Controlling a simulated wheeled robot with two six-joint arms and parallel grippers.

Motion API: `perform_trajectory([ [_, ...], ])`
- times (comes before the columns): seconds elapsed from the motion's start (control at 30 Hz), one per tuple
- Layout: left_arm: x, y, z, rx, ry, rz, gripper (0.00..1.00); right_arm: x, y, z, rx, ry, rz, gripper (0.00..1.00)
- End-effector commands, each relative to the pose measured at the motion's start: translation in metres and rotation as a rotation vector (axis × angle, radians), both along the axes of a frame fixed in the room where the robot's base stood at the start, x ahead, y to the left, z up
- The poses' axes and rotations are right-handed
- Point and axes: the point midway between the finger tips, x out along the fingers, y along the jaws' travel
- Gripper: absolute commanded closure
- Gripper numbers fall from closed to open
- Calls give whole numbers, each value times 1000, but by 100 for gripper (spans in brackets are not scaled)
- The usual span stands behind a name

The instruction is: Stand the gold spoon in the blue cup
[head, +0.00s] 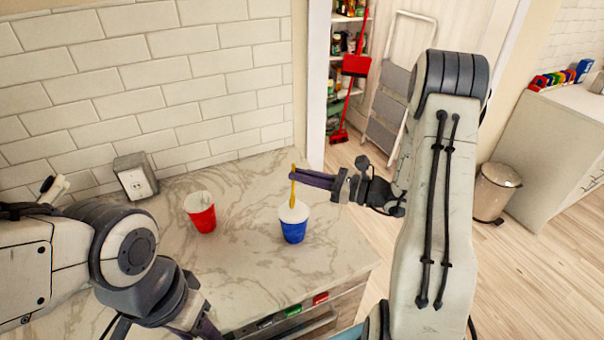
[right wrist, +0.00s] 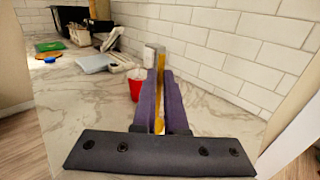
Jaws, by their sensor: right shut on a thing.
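The blue cup (head: 293,231), white inside, stands upright on the marble counter near its right edge. My right gripper (head: 294,177) is shut on the gold spoon (head: 293,190), above the cup. The spoon hangs nearly upright, and its lower end overlaps the cup's mouth; I cannot tell how far inside it is. In the right wrist view the spoon (right wrist: 159,118) shows between the dark fingers (right wrist: 160,100), and the blue cup is not seen. My left gripper (head: 207,326) is low in the head view, partly cut off by the bottom edge, away from the cup.
A red cup (head: 202,214) stands upright to the left of the blue cup; it also shows in the right wrist view (right wrist: 135,84). An outlet box (head: 135,177) is by the tiled wall. The counter (head: 245,190) between the cups is clear. Several items lie farther along it.

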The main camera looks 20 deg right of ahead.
Motion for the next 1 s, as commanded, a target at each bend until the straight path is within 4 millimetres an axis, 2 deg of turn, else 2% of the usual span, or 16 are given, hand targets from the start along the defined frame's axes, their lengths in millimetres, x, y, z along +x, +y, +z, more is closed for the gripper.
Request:
perform_trajectory([
  [0.03, 0, 0, -7, 0, 0, 0, 50, 0, 0, -8, 0, 0, 0, 100],
  [0.6, 0, 0, -43, 0, 0, -2, 50, 0, 0, -53, 1, 1, 0, 100],
  [1.0, 0, 0, -56, 0, 0, -3, 50, 0, 0, -69, 0, 0, 0, 100],
])
